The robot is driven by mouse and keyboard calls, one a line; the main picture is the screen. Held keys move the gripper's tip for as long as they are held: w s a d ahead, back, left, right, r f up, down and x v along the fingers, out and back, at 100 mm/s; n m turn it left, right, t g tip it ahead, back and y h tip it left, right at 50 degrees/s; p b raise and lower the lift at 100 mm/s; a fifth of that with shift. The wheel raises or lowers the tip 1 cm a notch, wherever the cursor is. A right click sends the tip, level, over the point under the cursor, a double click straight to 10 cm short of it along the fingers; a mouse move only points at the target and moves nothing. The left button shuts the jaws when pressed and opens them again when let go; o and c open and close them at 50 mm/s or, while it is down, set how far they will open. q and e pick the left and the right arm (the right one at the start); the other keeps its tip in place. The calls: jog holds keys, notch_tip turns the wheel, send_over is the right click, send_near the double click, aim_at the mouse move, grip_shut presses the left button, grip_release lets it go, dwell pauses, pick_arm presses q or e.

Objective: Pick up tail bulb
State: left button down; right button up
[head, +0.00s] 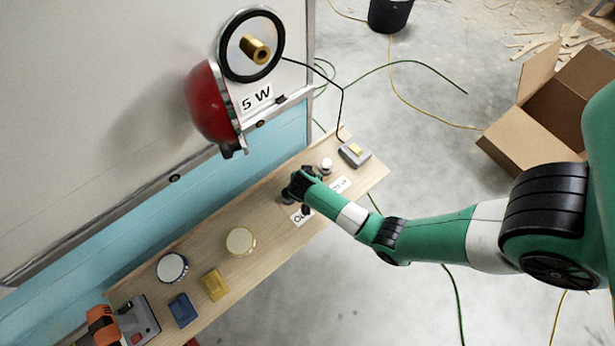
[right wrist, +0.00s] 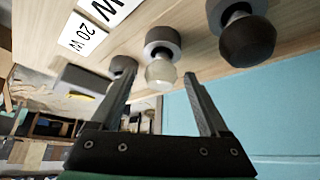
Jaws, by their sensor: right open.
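Several bulbs stand in round grey holders on the wooden shelf. In the right wrist view a dark bulb (right wrist: 247,40) is at the upper right, a clear bulb (right wrist: 160,73) is in the middle, and another holder (right wrist: 122,64) is partly hidden behind a finger. In the head view a white bulb (head: 326,164) stands just beyond my right gripper (head: 294,186). That gripper, in the right wrist view (right wrist: 159,82), is open and empty, its fingertips on either side of the clear bulb; contact is not visible. Which bulb is the tail bulb is unclear. My left gripper is not seen.
The red lamp lens (head: 212,105) hangs open beside a brass socket (head: 255,49) and a "5 W" label (head: 256,97). A label "20 W" (right wrist: 82,35) lies by the holders. Tins, sponges and a grey box (head: 355,152) are on the shelf (head: 275,240).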

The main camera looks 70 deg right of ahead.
jog(key=b+x, duration=0.1)
jog(key=x, duration=0.2)
jog(key=shift+a, duration=0.1)
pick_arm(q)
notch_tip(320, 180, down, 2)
pick_arm(e)
jog(key=shift+r, duration=0.1)
grip_shut()
